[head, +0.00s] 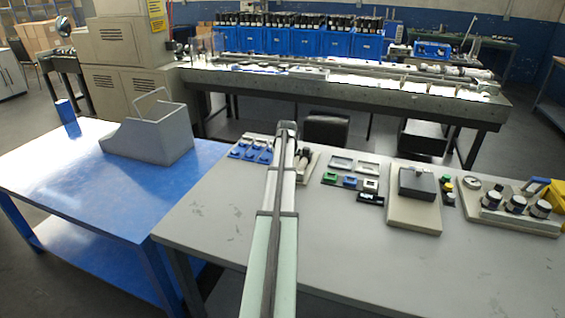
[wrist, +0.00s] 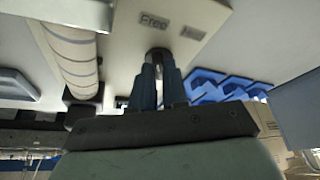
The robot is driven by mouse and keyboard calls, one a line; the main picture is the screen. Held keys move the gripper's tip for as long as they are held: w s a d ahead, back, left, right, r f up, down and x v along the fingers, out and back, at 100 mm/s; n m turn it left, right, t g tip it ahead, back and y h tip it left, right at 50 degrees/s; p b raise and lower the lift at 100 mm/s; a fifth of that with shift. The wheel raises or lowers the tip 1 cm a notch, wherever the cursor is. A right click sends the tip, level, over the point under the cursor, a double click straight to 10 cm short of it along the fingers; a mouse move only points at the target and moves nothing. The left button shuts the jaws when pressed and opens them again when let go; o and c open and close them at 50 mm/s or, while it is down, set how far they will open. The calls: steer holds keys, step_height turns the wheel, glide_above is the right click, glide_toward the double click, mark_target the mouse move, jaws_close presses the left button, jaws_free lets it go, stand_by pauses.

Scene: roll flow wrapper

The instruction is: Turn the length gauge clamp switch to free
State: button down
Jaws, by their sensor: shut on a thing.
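In the head view my arm covers the gripper and the switch. Part of the gauge unit (head: 305,158) shows just right of the arm.
In the wrist view a striped cylinder (wrist: 75,58) lies left of the fingers and blue parts (wrist: 215,85) lie right. In the head view blue pieces (head: 250,150) are left of my arm; small coloured modules (head: 350,181) and a boxed unit (head: 416,190) are right. The front grey table (head: 370,265) is clear.

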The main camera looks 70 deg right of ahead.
steer(key=c, duration=1.1)
jaws_free()
steer(key=shift+c, duration=0.2)
steer(key=v, duration=1.4)
steer(key=shift+w+d, duration=0.1)
steer(key=shift+d, duration=0.05)
